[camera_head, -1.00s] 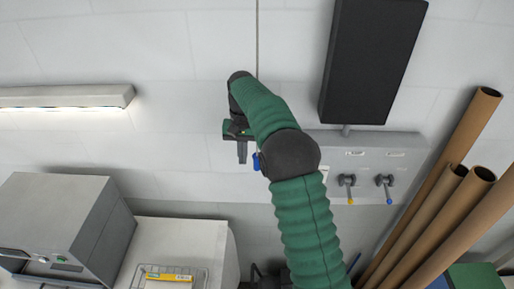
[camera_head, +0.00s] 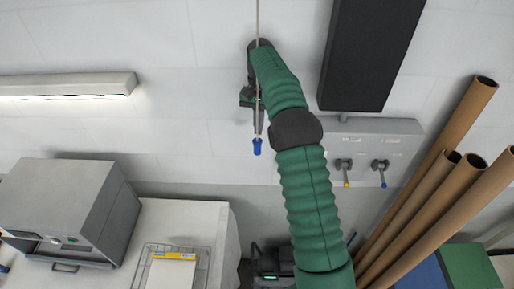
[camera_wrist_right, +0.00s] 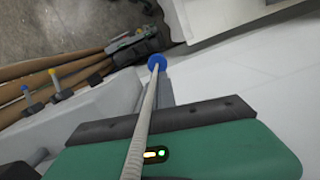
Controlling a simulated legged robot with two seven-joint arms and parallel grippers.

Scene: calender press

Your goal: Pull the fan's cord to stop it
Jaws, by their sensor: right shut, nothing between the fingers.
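The fan's cord (camera_head: 257,70) is a thin pale line hanging down from above, with a blue end piece (camera_head: 257,147). The fan itself is not in view. My right gripper (camera_head: 259,126) is shut and empty, just above the blue end, and the cord crosses in front of it. In the right wrist view the cord (camera_wrist_right: 147,112) runs across the green gripper body and along the dark fingers (camera_wrist_right: 165,90) to the blue end (camera_wrist_right: 156,63). The cord is beside the fingers, not between them; I cannot tell whether it touches them. My left gripper is not in view.
A black panel (camera_head: 368,50) hangs right of the arm. Below it a grey wall box (camera_head: 362,145) carries two levers. Brown tubes (camera_head: 430,190) lean at the right. A grey machine (camera_head: 65,205) and wire tray (camera_head: 150,260) are at lower left.

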